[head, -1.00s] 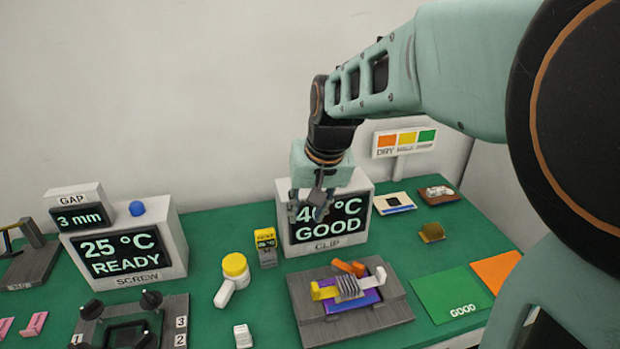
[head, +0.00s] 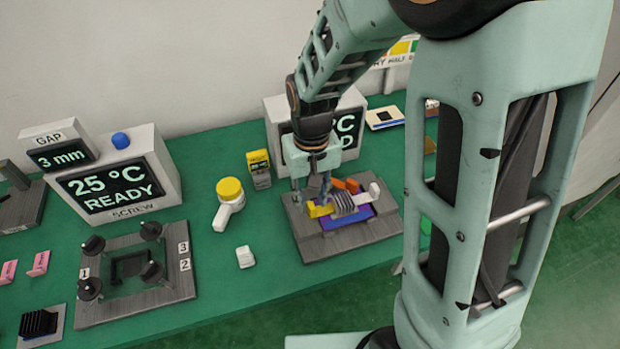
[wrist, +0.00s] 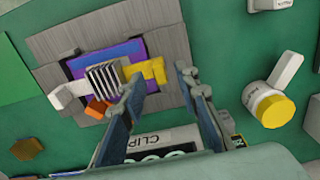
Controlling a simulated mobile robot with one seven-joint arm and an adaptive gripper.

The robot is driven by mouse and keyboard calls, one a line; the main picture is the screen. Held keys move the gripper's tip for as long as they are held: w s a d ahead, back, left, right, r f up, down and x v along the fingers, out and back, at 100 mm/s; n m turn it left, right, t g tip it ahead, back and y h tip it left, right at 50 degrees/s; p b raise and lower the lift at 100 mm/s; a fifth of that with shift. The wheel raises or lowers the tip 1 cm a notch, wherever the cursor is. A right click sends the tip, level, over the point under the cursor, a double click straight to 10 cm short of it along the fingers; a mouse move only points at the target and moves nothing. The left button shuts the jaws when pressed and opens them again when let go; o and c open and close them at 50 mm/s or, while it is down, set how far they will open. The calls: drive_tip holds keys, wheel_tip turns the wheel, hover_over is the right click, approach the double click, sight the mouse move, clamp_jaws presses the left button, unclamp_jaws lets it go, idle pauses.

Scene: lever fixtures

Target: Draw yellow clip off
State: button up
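The yellow clip (head: 317,211) sits at the left end of a grey finned block (head: 343,205) on a purple plate (head: 361,213), on a grey stepped base (head: 330,243). In the wrist view the yellow clip (wrist: 153,70) reaches from the fins toward the space between my fingertips. My gripper (head: 312,192) is just above and behind the clip in the head view. In the wrist view my gripper (wrist: 163,80) is open, its fingers apart on either side of the clip's outer end. I cannot tell whether they touch it. A white clip (wrist: 68,92) is at the opposite end.
An orange piece (wrist: 98,107) lies beside the fins. The CLIP display box (head: 275,112) stands close behind my gripper. A yellow-capped white bottle (head: 229,197) and a small yellow-topped gauge (head: 259,168) stand to the left. Green table (head: 285,275) is clear in front.

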drive_tip(key=shift+f, duration=0.75)
drive_tip(key=shift+c, duration=0.6)
clamp_jaws()
